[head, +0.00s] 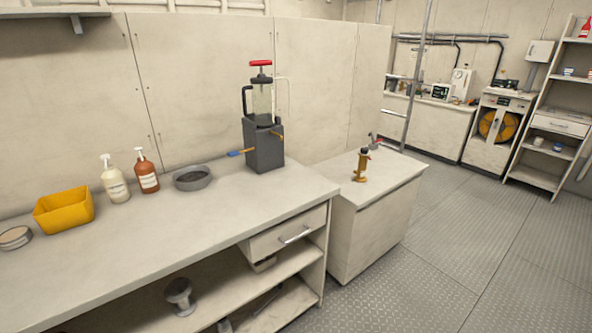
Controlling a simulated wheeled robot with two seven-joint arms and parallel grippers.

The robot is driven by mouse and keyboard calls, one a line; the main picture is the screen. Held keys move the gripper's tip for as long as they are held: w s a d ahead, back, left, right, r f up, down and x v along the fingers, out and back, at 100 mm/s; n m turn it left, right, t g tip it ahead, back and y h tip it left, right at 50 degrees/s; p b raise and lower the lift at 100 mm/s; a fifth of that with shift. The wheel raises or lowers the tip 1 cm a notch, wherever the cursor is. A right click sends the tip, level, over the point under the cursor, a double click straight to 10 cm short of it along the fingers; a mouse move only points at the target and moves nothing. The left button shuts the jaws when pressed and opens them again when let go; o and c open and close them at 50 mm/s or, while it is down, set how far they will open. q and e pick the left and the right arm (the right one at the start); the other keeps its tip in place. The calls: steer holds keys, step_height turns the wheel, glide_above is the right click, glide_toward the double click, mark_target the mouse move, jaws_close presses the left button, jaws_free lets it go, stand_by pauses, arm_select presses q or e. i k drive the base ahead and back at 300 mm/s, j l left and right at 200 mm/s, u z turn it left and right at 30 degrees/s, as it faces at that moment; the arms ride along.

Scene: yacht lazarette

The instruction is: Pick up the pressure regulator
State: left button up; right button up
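A small upright brass-coloured fitting with a dark top (361,166) stands on the lower cabinet right of the long bench. It looks like the pressure regulator, though I cannot be certain at this size. A small grey and red item (375,143) sits behind it on the same cabinet, too small to identify. Neither of my grippers shows in the head view.
The long bench (262,201) holds a yellow bin (64,211), two pump bottles, a grey bowl (192,178) and a dark pump-like device (264,145). A vertical pole (417,75) rises behind the cabinet (400,178). Open floor (470,230) lies to the right.

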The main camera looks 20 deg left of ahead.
mark_target(360, 176)
steer(key=i+l+u, duration=0.4)
steer(key=u, duration=0.2)
steer(key=i+l+u, duration=0.15)
steer(key=l+u, duration=0.15)
steer(key=i+l+u, duration=0.1)
steer(key=l+u, duration=0.2)
steer(key=l, duration=0.15)
steer(key=i+l+u, duration=0.1)
steer(key=l+u, duration=0.7)
steer(key=l, duration=3)
